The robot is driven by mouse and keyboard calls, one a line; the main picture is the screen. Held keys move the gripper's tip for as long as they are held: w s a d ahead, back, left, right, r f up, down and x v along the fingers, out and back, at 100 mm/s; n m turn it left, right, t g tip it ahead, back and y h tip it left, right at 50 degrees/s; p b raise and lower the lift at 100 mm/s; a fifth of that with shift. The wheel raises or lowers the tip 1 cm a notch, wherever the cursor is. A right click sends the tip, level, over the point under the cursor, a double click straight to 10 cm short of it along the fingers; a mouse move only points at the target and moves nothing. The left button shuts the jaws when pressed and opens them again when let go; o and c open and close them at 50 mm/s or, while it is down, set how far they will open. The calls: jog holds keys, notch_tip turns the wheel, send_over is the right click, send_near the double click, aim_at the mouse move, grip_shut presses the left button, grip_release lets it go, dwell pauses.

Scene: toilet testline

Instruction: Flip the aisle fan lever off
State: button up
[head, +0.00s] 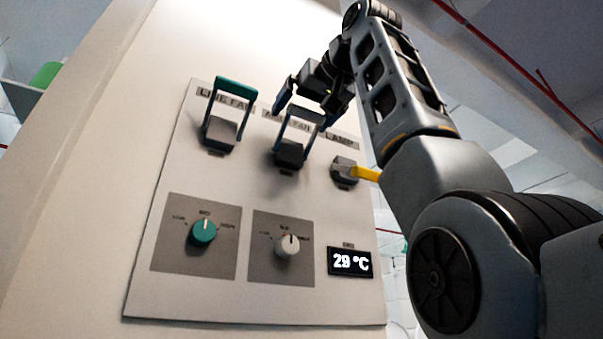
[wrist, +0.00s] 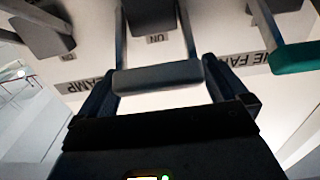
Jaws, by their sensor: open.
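The aisle fan lever is the middle one on the panel, a U-shaped handle with a grey crossbar (head: 305,115) raised above its dark base (head: 290,152). In the wrist view its grey crossbar (wrist: 158,77) lies across the space between my fingers, with an upside-down label at its base. My gripper (head: 310,105) is open at the top of this lever, one finger on each side of the crossbar in the wrist view (wrist: 160,70). I cannot tell whether the fingers touch it. The gripper partly covers the aisle fan label.
The line fan lever with its green bar (head: 236,87) stands raised at the left. The lamp lever with its yellow handle (head: 365,174) is close on the right. Below are a green knob (head: 203,233), a white knob (head: 287,246) and a 29 °C display (head: 350,262).

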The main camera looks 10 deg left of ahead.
jog(key=shift+w+a, duration=0.25)
jog(key=shift+w, duration=0.15)
jog(key=shift+c, duration=0.2)
jog(key=c, duration=1.2)
jog(key=shift+s+f, duration=0.1)
jog(key=shift+c, duration=0.2)
